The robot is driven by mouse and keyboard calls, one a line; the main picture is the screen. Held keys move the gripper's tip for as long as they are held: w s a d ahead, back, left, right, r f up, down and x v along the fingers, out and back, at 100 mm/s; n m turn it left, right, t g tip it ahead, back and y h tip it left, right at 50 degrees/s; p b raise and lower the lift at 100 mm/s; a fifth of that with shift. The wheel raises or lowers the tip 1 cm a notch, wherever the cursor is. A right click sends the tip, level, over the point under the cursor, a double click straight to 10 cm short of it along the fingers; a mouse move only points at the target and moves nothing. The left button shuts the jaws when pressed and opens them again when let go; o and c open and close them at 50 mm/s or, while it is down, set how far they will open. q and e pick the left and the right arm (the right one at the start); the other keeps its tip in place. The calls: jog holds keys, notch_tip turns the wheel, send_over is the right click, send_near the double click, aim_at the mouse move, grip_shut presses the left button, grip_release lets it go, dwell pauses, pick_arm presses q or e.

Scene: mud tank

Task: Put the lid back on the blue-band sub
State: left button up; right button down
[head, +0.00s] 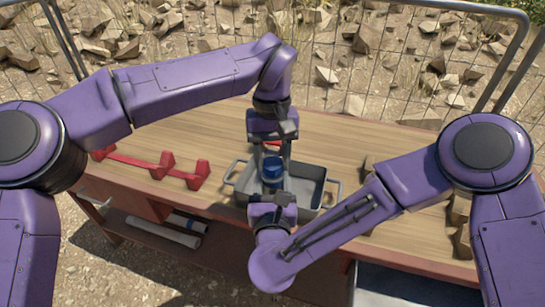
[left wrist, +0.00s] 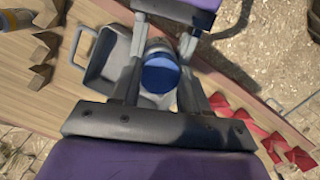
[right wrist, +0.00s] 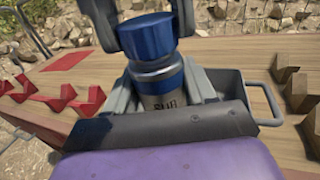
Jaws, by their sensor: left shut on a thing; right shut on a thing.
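The blue lid (head: 273,165) is between the fingers of my left gripper (head: 271,155), which comes down from above and is shut on it. The lid's round blue top also shows in the left wrist view (left wrist: 160,74). The sub (right wrist: 160,88) is a grey metal cylinder with a blue band and dark lettering. It stands roughly upright directly under the lid. My right gripper (right wrist: 162,98) is shut on its body from the near side. The lid looks in line with the sub's top; I cannot tell whether it is fully seated. The sub's lower end is hidden.
A grey tray (head: 312,187) with side handles surrounds the sub on the wooden bench (head: 340,140). A red rack (head: 140,161) lies on the left. Brown angular blocks (head: 459,212) stand on the right. Bare bench lies behind the tray.

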pick_arm(q)
jog(key=o, duration=1)
jog(key=shift+r, duration=2.3)
jog(key=shift+c, duration=0.3)
